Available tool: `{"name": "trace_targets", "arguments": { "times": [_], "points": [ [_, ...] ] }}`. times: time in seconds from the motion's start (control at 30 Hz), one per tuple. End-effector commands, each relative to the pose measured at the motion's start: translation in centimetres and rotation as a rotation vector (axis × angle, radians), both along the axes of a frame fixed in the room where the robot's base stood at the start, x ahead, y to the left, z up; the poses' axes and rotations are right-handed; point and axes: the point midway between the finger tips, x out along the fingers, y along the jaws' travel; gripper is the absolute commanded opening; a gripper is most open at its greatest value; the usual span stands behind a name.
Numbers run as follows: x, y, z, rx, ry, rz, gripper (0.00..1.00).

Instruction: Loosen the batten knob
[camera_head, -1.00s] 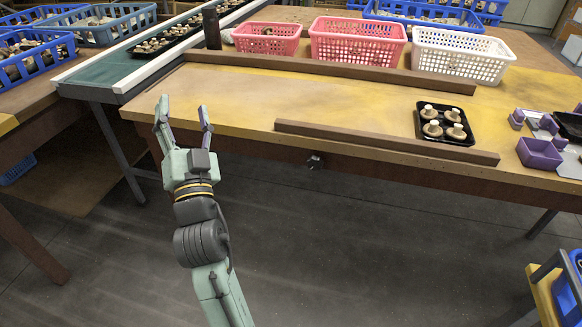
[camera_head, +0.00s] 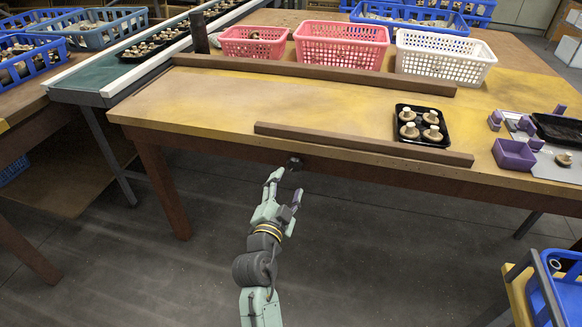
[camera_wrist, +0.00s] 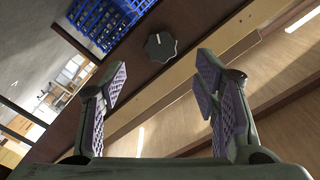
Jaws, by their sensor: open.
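The batten knob (camera_head: 295,163) is a small dark knob on the front edge of the yellow-topped table, below the front batten (camera_head: 360,144). In the wrist view the knob (camera_wrist: 160,46) is black with a scalloped rim and a pale mark on its face. My gripper (camera_head: 287,184) is just in front of and below the knob in the head view. In the wrist view my gripper (camera_wrist: 163,82) is open, its purple-padded fingers spread, with the knob beyond the fingertips and between them. The gripper looks empty and apart from the knob.
A black tray (camera_head: 447,128) with mushrooms sits behind the front batten. A rear batten (camera_head: 310,75) runs before pink baskets (camera_head: 341,45) and a white basket (camera_head: 445,56). A purple box (camera_head: 514,154) stands at right. The floor before the table is clear.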

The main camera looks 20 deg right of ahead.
Motion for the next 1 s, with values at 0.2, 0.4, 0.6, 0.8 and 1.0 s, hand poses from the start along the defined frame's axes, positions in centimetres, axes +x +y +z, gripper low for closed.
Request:
{"name": "trace_targets", "arguments": {
  "times": [0.2,0.4,0.6,0.8,1.0],
  "points": [
    [3.5,-2.4,0.4,0.001,-0.001,-0.001,0.56],
    [5.4,-3.6,0.2,0.000,-0.001,0.001,0.56],
    [5.8,-3.9,0.1,-0.001,-0.001,0.001,0.56],
    [5.8,-3.9,0.1,-0.001,-0.001,0.001,0.54],
    [5.8,-3.8,0.1,0.000,-0.001,0.002,0.40]
  ]
}}
